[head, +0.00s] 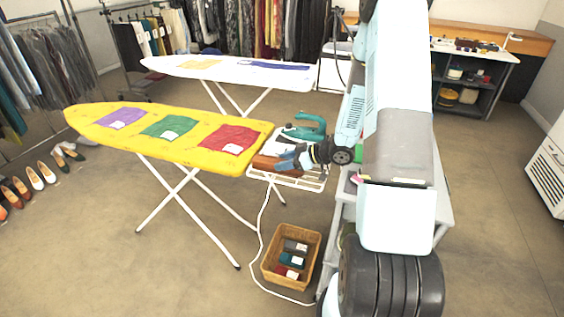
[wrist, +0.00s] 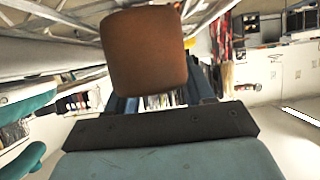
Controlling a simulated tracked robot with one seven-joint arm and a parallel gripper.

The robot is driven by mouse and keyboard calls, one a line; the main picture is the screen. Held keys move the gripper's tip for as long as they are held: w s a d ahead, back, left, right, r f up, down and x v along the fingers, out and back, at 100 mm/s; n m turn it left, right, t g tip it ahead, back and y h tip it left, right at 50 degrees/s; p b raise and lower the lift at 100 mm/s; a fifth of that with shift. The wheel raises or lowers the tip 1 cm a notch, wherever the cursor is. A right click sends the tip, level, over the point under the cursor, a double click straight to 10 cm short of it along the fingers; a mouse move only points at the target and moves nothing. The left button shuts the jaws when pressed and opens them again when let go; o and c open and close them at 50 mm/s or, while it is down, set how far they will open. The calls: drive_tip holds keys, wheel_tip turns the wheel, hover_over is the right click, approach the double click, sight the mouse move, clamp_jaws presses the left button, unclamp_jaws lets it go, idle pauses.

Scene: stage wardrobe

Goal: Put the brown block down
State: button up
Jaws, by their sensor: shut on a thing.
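The brown block (head: 264,163) is at the left end of my gripper (head: 287,160) in the head view, over the wire iron rest (head: 308,183) at the right end of the yellow ironing board (head: 175,135). My gripper is shut on it. In the wrist view the brown block (wrist: 145,60) sticks out beyond the fingers, which are partly hidden by the dark palm edge. I cannot tell whether the block touches the rest. A teal iron (head: 306,130) stands just behind my gripper.
Purple, green and red cloths (head: 228,137) lie on the yellow board. A wicker basket (head: 268,272) with several items stands on the floor below, beside a white cord (head: 255,240). A white ironing board (head: 225,72) is behind. The left floor has shoes (head: 47,172).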

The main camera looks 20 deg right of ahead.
drive_tip(key=o, duration=1.3)
